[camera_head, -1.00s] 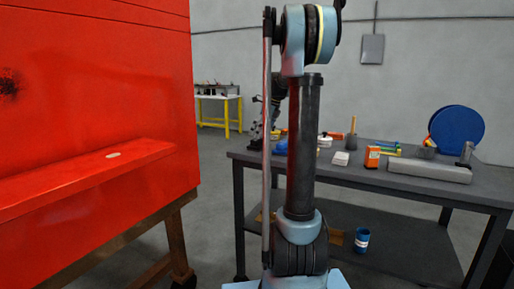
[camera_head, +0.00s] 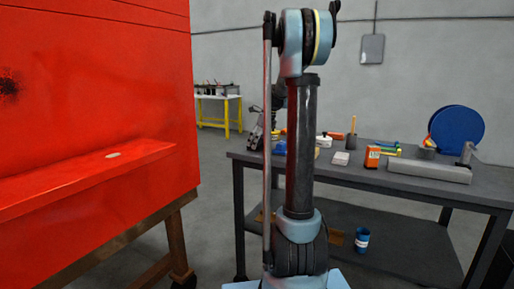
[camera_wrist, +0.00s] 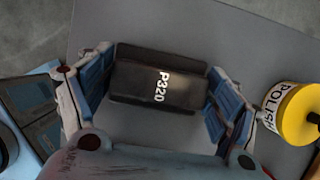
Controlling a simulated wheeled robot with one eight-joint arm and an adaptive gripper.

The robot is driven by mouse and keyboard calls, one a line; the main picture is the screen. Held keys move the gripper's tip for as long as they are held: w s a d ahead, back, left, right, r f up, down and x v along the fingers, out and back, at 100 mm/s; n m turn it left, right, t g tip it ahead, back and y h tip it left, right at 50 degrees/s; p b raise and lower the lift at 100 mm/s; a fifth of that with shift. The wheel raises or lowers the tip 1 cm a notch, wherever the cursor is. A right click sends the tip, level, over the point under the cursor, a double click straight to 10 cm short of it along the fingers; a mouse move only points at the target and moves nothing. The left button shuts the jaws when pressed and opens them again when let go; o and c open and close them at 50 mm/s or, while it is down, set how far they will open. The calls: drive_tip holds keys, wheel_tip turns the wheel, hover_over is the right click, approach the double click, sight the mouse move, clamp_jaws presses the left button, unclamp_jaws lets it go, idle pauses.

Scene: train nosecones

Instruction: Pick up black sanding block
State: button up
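The black sanding block (camera_wrist: 160,78), marked P320 in white, lies on the grey tabletop in the wrist view. My gripper (camera_wrist: 162,88) is open, with one blue-padded finger left of the block and the other right of it. The fingers are close to the block's ends; I cannot tell whether they touch it. In the head view my gripper (camera_head: 255,138) is small, at the left end of the grey table (camera_head: 400,184), partly behind my arm. I cannot make out the block there.
A yellow-lidded POLISH can (camera_wrist: 292,112) stands close to the right finger. A blue-edged object (camera_wrist: 32,115) lies at the left. In the head view an orange box (camera_head: 372,156) and a blue disc (camera_head: 456,131) stand farther right. A red panel (camera_head: 95,100) fills the left.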

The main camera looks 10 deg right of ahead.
drive_tip(key=shift+c, duration=0.5)
wheel_tip(320, 180, up, 10)
idle(0.3)
drive_tip(key=shift+r, duration=0.1)
idle(0.9)
drive_tip(key=shift+f, duration=5.05)
drive_tip(key=o, duration=1.2)
drive_tip(key=shift+c, duration=0.2)
